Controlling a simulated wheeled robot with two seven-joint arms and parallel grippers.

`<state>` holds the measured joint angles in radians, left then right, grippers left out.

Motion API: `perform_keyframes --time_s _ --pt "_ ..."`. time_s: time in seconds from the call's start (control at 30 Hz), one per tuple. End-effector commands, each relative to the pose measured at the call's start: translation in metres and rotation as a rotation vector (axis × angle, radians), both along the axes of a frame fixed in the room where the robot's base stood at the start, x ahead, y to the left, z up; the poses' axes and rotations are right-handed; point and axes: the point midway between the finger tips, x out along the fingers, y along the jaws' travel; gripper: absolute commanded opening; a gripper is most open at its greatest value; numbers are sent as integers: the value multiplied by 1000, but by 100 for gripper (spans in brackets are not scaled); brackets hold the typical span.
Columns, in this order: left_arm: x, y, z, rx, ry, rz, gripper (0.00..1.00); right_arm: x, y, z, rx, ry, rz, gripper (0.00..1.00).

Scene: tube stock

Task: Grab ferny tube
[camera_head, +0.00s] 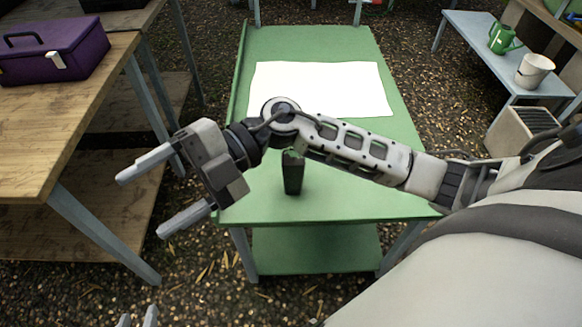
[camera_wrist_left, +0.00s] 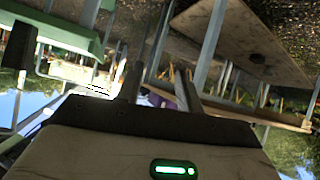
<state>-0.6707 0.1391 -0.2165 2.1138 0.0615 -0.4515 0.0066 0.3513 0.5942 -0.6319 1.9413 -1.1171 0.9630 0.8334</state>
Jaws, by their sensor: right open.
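A dark, narrow tube (camera_head: 293,175) with a bit of green at its top stands upright on the green table (camera_head: 350,200), near its front. My right arm passes over it and hides its upper part. My right gripper (camera_head: 140,207) is open and empty, left of the tube and beyond the table's left edge. My left gripper (camera_head: 137,319) shows only its fingertips at the bottom edge, apart. In the left wrist view its fingers (camera_wrist_left: 158,88) stand apart with nothing between them. That view is upside down, with a dark shape (camera_wrist_left: 18,45) by the green table, perhaps the tube.
A white sheet (camera_head: 320,88) lies on the green table behind my right arm. A wooden table (camera_head: 50,130) at left carries a purple toolbox (camera_head: 55,48). A bench at right holds a green watering can (camera_head: 503,38) and a white pot (camera_head: 533,70).

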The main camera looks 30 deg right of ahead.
Motion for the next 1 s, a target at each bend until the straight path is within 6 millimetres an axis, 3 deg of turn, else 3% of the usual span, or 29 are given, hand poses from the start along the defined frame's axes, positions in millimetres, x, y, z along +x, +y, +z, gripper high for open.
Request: perform_keyframes --time_s 0.03,0.1,0.17,0.3,0.4,0.57,1.0 --pt "0 0 -6 -5 -3 1 36 4 -18 -24 -227 -74 89 70" --pt "1 -1 -8 -13 -7 2 36 15 -56 -53 -543 -116 149 70" --pt "1 -2 -8 -21 -9 3 36 30 -96 -66 -798 -127 144 70" --pt "0 -3 -10 -32 -10 4 36 63 -184 -66 -1251 -91 21 70" --pt "-1 -3 -9 -36 -10 5 36 74 -223 -55 -1430 -56 -71 70" --pt "-1 -3 -9 -38 -11 6 36 78 -245 -59 -1524 -27 -126 70" --pt "-2 -3 -10 -41 -9 8 36 78 -244 -143 -1519 -30 -123 70"
